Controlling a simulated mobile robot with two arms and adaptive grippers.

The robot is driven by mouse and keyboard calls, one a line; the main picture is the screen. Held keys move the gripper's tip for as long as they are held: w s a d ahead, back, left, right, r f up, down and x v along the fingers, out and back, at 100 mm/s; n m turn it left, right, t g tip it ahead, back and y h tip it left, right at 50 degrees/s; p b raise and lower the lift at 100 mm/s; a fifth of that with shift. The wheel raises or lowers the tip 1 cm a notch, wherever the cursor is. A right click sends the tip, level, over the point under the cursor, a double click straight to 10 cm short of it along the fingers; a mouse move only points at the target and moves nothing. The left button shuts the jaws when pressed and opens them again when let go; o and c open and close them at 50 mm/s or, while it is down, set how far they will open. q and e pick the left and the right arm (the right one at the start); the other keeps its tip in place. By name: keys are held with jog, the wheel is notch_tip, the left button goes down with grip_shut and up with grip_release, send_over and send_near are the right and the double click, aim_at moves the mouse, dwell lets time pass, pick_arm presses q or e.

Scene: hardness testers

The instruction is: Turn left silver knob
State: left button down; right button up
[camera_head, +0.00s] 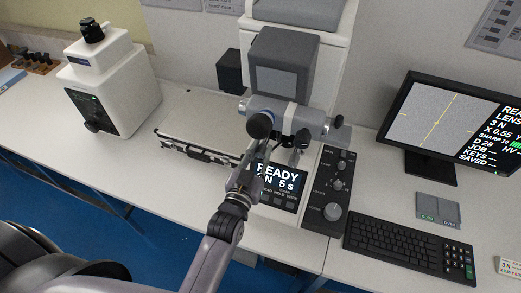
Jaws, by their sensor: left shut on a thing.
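The hardness tester (284,52) has a grey head and a silver cross-piece with a dark round eyepiece (260,125) facing me. The left silver knob (243,104) sits at the left end of this cross-piece, and another silver knob (338,128) sits at its right end. My left gripper (256,146) reaches up from below to the left end of the cross-piece. It is shut at the left silver knob, its fingertips partly hidden by the eyepiece. The knob's turn angle cannot be told. My right gripper is not in view.
A flat silver case (205,118) and a white machine (122,88) stand left. A monitor (440,120) and keyboard (400,243) are right. The bench's front left is clear.

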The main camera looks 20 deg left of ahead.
pick_arm(q)
jog(key=n, duration=0.5)
jog(key=shift+f+n, duration=0.1)
jog(key=shift+n, duration=2.3)
jog(key=c, duration=1.4)
grip_release()
jog(key=shift+s, duration=0.1)
jog(key=s, duration=1.2)
jog(key=shift+a, duration=0.2)
jog(key=shift+w, duration=0.1)
